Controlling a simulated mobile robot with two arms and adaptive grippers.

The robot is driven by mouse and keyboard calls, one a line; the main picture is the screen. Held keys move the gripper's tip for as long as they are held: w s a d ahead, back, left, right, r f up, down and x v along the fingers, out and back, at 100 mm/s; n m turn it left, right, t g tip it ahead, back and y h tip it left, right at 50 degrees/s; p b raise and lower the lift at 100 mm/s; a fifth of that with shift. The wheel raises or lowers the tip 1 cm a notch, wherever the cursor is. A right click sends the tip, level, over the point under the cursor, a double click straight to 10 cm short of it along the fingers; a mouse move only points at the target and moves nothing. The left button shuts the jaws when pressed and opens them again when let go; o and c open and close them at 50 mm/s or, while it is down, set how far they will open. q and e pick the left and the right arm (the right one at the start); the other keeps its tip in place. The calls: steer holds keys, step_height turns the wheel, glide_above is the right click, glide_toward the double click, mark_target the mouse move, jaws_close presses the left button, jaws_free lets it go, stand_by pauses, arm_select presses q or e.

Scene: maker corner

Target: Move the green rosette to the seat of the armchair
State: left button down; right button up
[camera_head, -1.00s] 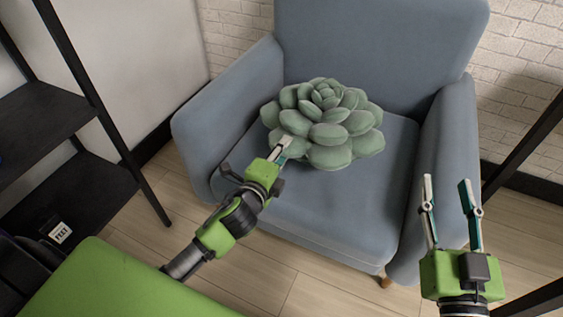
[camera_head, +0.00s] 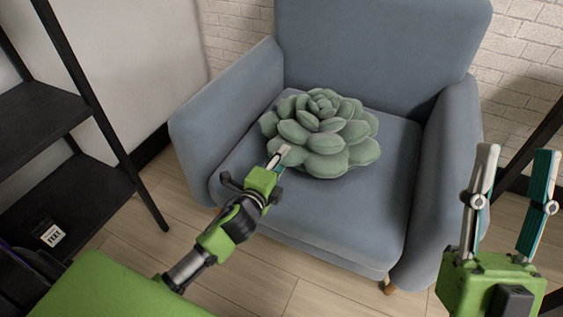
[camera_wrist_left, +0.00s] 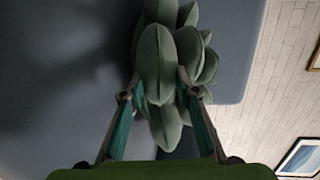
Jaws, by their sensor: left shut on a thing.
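The green rosette (camera_head: 322,134) is a plump, succulent-shaped cushion at the seat of the blue-grey armchair (camera_head: 395,185). My left gripper (camera_head: 281,156) is at its front left edge, shut on one of its petals. In the left wrist view the rosette (camera_wrist_left: 160,65) shows between the two fingers (camera_wrist_left: 158,100), with petals pinched between the tips. Whether its underside rests fully on the seat is hidden. My right gripper (camera_head: 512,180) is open and empty, in front of the armchair's right armrest.
A black shelf (camera_head: 60,150) stands at the left, with a small labelled box (camera_head: 52,235) on it. A white brick wall (camera_head: 525,60) is behind the chair. Wooden floor (camera_head: 240,285) shows in front of the chair. Seat space is clear right of the rosette.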

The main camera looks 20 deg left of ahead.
arm_select(q)
steer(key=c, duration=1.6)
jaws_free()
steer(key=shift+f, duration=0.15)
steer(key=shift+o, duration=0.2)
